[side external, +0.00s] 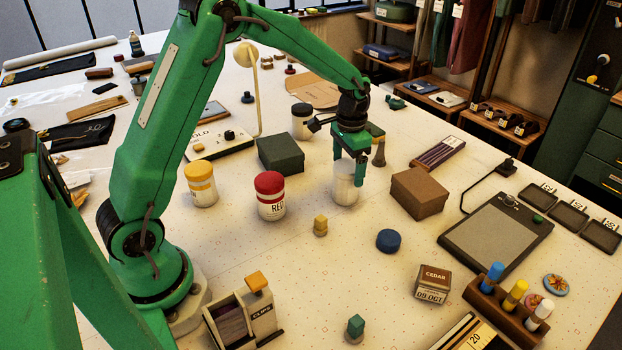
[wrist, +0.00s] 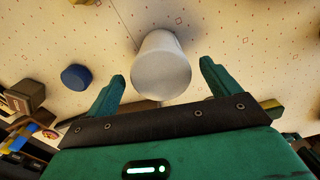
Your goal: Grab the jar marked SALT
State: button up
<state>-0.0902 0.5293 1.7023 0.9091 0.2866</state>
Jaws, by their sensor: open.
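A plain white jar (side external: 344,190) with a white lid stands upright on the table under my gripper (side external: 349,168). No lettering on it is readable, so I cannot tell if it is marked SALT. In the wrist view my gripper (wrist: 162,74) is open, and the white jar (wrist: 160,68) shows between and beyond its fingertips, with gaps on both sides. Nothing is held.
A brown box (side external: 419,192) stands close right of the white jar, and a dark green box (side external: 281,153) stands to its left. A blue round piece (side external: 390,241) and a small yellow piece (side external: 320,225) lie in front. Bare table lies between them.

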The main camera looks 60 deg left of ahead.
aim_at(347, 180)
jog(key=shift+f, duration=2.6)
jog(key=shift+w, duration=0.1)
jog(key=c, duration=1.3)
jog(key=shift+o, duration=0.2)
jog(key=shift+r, duration=0.1)
jog(key=shift+r, duration=0.75)
jog(key=r, duration=0.1)
jog(key=d+r, duration=0.1)
jog(key=r, duration=0.1)
jog(key=shift+r, duration=0.1)
jog(key=s+d+r, duration=0.5)
jog(key=d+r, duration=0.1)
jog(key=d, duration=0.3)
jog(key=shift+d+r, duration=0.15)
jog(key=shift+d, duration=0.1)
